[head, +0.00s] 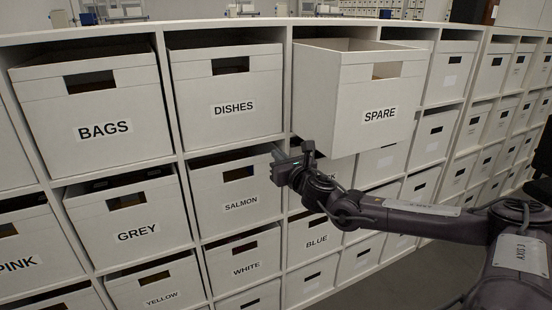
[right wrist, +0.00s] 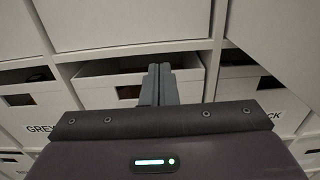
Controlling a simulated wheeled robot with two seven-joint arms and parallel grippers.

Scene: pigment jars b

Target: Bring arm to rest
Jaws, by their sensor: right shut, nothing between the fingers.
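My right arm (head: 410,214) comes in from the right in the head view. Its gripper (head: 276,154) is in front of the shelf, between the SALMON box (head: 238,190) and the box marked SPARE (head: 362,98). In the right wrist view the gripper's two fingers (right wrist: 160,75) are together with nothing between them. They point toward a box (right wrist: 100,88) in the shelf, whose label they and the gripper body hide. My left gripper shows in neither view.
The SPARE box sticks out of its slot, its open top showing, above and right of the gripper. Boxes marked BAGS (head: 95,100), DISHES (head: 228,95), GREY (head: 128,215) and WHITE (head: 243,258) sit in the shelf. Grey floor (head: 385,282) is clear at lower right.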

